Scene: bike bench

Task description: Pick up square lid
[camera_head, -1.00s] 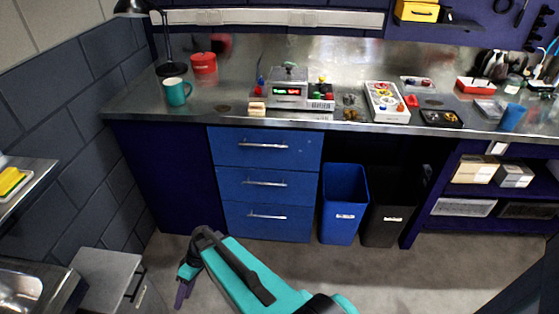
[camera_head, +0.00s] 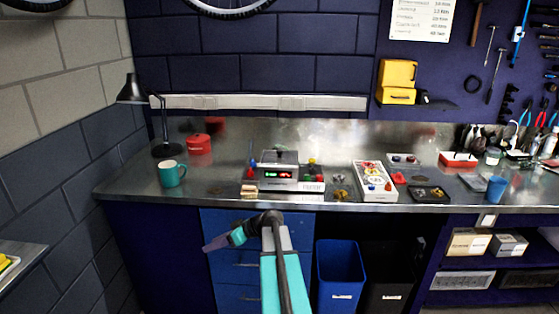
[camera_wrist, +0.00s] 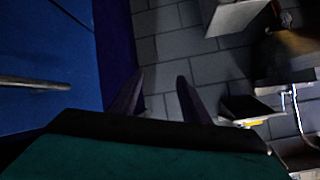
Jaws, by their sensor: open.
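A grey, square-looking lid with a small dark knob (camera_head: 286,157) sits on top of a boxy device with a lit display (camera_head: 272,174) on the steel bench (camera_head: 225,190). My gripper (camera_head: 212,245) is in front of the blue drawers, below the bench edge and left of the lid, pointing left. In the wrist view my gripper (camera_wrist: 158,97) shows two dark fingers spread apart with nothing between them. The lid is not in the wrist view.
A teal mug (camera_head: 172,174), a red container (camera_head: 199,144) and a black lamp (camera_head: 133,91) stand at the bench's left. A white tray of small parts (camera_head: 374,181) lies right of the device. Blue drawers (camera_wrist: 45,60) are close beside my gripper.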

